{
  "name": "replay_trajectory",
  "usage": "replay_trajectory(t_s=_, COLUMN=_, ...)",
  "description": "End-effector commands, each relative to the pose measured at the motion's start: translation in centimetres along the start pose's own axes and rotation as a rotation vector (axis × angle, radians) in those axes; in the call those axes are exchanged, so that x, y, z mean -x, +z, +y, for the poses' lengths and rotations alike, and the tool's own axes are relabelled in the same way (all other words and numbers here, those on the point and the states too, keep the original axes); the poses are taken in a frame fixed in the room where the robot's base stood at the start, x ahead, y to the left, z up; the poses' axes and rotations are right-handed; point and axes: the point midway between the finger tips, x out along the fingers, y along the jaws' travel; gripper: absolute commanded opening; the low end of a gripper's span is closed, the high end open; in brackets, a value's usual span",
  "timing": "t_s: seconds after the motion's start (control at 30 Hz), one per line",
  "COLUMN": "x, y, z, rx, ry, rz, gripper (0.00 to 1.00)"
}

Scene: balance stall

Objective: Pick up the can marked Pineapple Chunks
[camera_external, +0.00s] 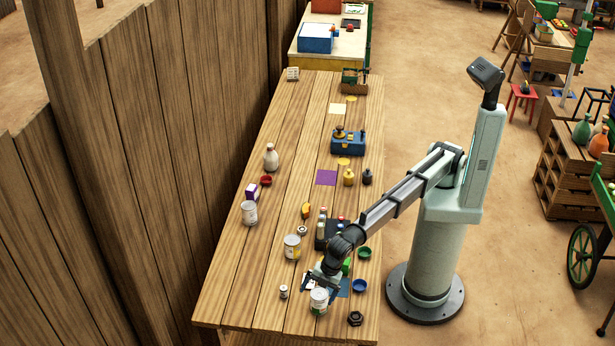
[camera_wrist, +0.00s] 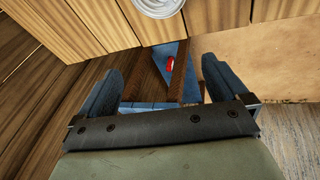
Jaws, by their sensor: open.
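Three pale cans stand upright on the wooden table: one at the left (camera_external: 249,212), one with a yellowish band in the middle (camera_external: 292,247), and one at the near end (camera_external: 319,302). Their labels are too small to read, so I cannot tell which is Pineapple Chunks. My gripper (camera_external: 325,283) is low over the near end, close above or beside the nearest can, which it partly overlaps in the outside view. In the wrist view my gripper (camera_wrist: 162,72) is open, with nothing held between its fingers. The ribbed end of a can (camera_wrist: 158,6) shows at the top edge there.
A small tin (camera_external: 283,291), a dark nut-shaped piece (camera_external: 355,318) and a blue bowl (camera_external: 359,285) lie near my gripper. A dark crate (camera_external: 325,232) with bottles stands behind it. A white bottle (camera_external: 271,158) stands farther back. The near left of the table (camera_external: 245,290) is clear.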

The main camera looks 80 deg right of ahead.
Motion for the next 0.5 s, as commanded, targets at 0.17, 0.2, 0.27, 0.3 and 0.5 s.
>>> replay_trajectory(t_s=0.17, x=2.6, y=5.6, z=10.1, rx=0.208, ry=0.079, rz=-0.15, gripper=1.0)
replay_trajectory(t_s=0.2, x=3.0, y=7.2, z=11.8, rx=0.241, ry=0.075, rz=-0.181, gripper=1.0)
replay_trajectory(t_s=0.27, x=3.3, y=9.7, z=13.9, rx=0.273, ry=0.058, rz=-0.218, gripper=1.0)
replay_trajectory(t_s=0.3, x=3.4, y=11.5, z=15.1, rx=0.286, ry=0.039, rz=-0.236, gripper=1.0)
replay_trajectory(t_s=0.5, x=3.0, y=20.4, z=18.4, rx=0.282, ry=-0.109, rz=-0.265, gripper=1.0)
